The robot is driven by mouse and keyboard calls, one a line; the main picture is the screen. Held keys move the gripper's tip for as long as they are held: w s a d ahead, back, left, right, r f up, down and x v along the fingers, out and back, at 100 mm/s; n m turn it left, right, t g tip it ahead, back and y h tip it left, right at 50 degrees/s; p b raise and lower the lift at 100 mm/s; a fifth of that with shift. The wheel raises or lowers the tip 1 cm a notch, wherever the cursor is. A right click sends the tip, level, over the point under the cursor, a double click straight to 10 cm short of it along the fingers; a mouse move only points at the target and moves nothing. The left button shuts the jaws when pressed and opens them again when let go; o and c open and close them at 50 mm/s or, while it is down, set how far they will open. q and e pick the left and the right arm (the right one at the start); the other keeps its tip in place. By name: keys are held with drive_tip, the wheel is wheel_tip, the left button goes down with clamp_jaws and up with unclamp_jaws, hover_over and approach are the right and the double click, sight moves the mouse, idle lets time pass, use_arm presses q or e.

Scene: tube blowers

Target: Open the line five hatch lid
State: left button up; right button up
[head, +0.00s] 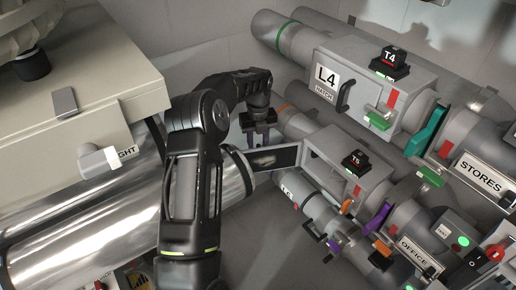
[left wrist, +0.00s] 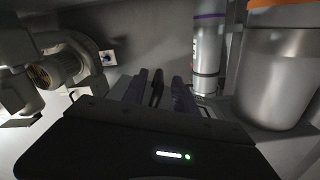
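The line five hatch (head: 345,166) is a grey box with a T5 display on top, below the line four box in the head view. Its lid (head: 276,158) stands swung out to the left, with a dark, framed inner face, and the box front is uncovered. My left gripper (head: 259,136) is just behind the lid's upper edge, fingers downward. In the left wrist view the fingers (left wrist: 162,92) are apart, with a dark bar-like piece between them, perhaps the lid's handle; contact is unclear. My right gripper is not in view.
The L4 hatch box (head: 328,82), with a black handle, is shut above. A large shiny cylinder (head: 85,205) and a beige cabinet (head: 75,85) are at left. Coloured levers, a STORES pipe (head: 478,172) and an OFFICE pipe (head: 412,250) are at right. Grey floor shows below the lid.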

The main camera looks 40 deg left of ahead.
use_arm(q)
wheel_tip(320, 180, up, 6)
drive_tip(key=shift+f, duration=0.25)
idle(0.5)
